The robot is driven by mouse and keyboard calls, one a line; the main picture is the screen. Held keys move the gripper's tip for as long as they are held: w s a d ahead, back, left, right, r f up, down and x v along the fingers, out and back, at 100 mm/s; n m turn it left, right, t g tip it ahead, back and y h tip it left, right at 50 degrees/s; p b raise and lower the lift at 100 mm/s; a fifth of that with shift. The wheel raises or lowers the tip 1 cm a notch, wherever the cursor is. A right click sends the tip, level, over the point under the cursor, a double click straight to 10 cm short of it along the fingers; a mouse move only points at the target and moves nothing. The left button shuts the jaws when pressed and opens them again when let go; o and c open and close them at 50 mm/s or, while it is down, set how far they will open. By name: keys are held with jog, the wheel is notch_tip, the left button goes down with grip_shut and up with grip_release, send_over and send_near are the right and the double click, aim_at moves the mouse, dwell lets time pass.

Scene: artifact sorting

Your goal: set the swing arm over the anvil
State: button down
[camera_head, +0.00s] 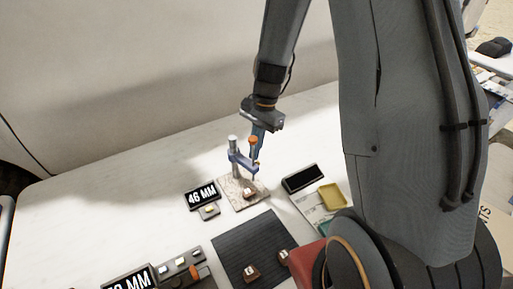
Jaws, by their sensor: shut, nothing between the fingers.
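The stand has a pale upright post (234,146) on a speckled beige base plate (232,200). The blue swing arm (240,160) reaches from the post toward the right and front, over part of the plate. A small block that looks like the anvil (248,193) sits on the plate, just in front of the arm's end. I cannot tell whether the arm's end is exactly above it. My gripper (255,158) points down, shut, close beside the swing arm's outer end. An orange part shows there too. I cannot tell whether the fingers touch the arm.
A "46 MM" display (201,195) stands left of the plate. A black case (303,178) and yellow tray (333,196) lie to the right. The white table's left side is clear.

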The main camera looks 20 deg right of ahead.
jog(key=shift+s+a+r+m+t+p, duration=0.15)
jog(key=shift+s+a+m+t+p, duration=0.2)
jog(key=shift+s+m+p, duration=0.45)
jog(key=shift+a+m+p, duration=0.35)
jog(key=shift+m+p, duration=0.15)
jog(key=shift+m, duration=0.5)
jog(key=w+d+r+b, duration=0.1)
jog(key=d+r, duration=0.5)
jog(key=r, duration=0.4)
jog(key=s+a+n+t+h+b, duration=0.1)
jog(key=s+a+n+t+h, duration=0.1)
jog(key=s+n, duration=0.9)
jog(key=a+n, duration=0.1)
jog(key=n, duration=0.4)
jog(key=shift+a, duration=0.25)
